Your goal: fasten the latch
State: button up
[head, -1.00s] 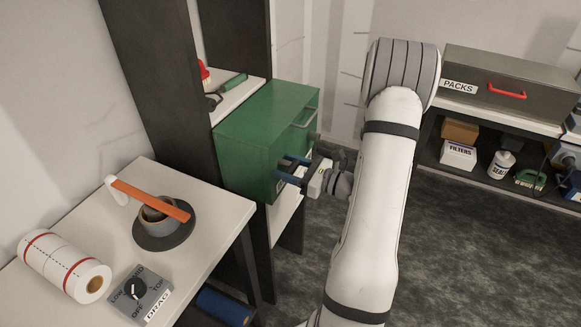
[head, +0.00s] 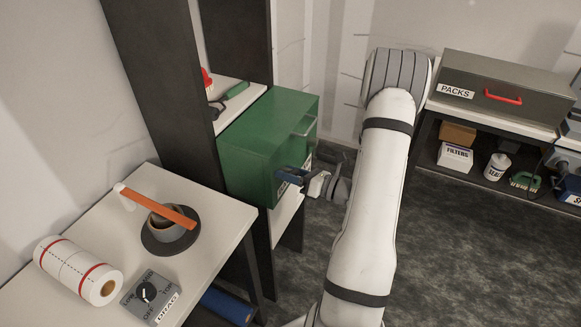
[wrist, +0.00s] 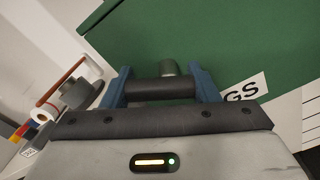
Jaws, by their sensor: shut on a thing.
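My gripper (head: 290,177) is at the lower part of that front. In the wrist view my gripper's blue fingers (wrist: 160,86) are shut on a dark bar (wrist: 160,90) lying across between them, which looks like the latch. A short grey-green cylinder (wrist: 168,68) stands just behind the bar, by the green face. A label ending in "GS" (wrist: 246,90) is right of the fingers. The latch's seating is hidden in the head view.
A grey PACKS case (head: 500,90) stands on the right bench. The dark floor between is open.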

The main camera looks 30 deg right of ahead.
jog(key=m+p, duration=0.1)
jog(key=m, duration=0.1)
jog(key=m+p, duration=0.2)
jog(key=r+m+p, duration=0.1)
jog(key=m+p, duration=0.1)
jog(key=shift+w+d+m, duration=0.2)
jog(key=shift+m, duration=0.1)
jog(key=m+p, duration=0.1)
jog(key=m, duration=0.1)
jog(key=m+p, duration=0.2)
jog(key=m, duration=0.1)
jog(key=shift+w+d+f, duration=0.1)
jog(key=shift+d+f, duration=0.05)
jog(key=shift+d, duration=0.05)
jog(key=shift+m, duration=0.4)
jog(key=o, duration=1)
jog(key=shift+f, duration=0.15)
jog(key=b+v, duration=0.2)
jog(key=v, duration=0.5)
jog(key=shift+s+d, duration=0.25)
jog(key=shift+s, duration=0.1)
